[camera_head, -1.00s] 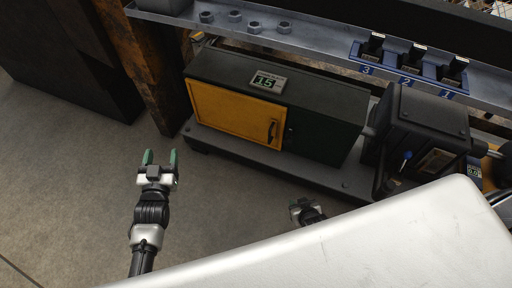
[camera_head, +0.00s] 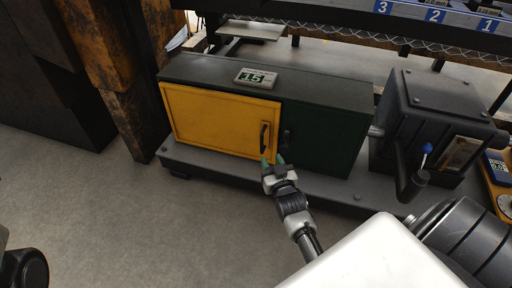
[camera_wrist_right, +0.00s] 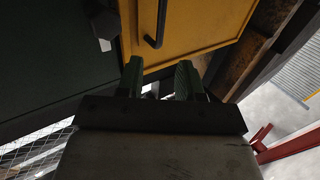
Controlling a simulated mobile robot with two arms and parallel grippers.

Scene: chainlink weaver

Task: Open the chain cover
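The chain cover is a yellow door panel (camera_head: 212,120) with a black handle (camera_head: 264,137) at its right side, on the front of a dark green box (camera_head: 325,125). The door looks shut. My right gripper (camera_head: 273,160) is just below the handle, fingers up. In the right wrist view my right gripper (camera_wrist_right: 160,78) has its two green fingers apart and nothing between them. The handle (camera_wrist_right: 158,25) there lies just beyond the fingertips against the yellow door (camera_wrist_right: 195,30). I cannot tell whether the fingers touch the door. My left gripper is out of view.
A small digital display (camera_head: 256,78) sits on top of the box. A dark machine block (camera_head: 435,110) with a blue-tipped lever (camera_head: 425,150) stands to the right. A numbered blue rail (camera_head: 440,15) runs above. Rusty posts (camera_head: 125,75) stand left.

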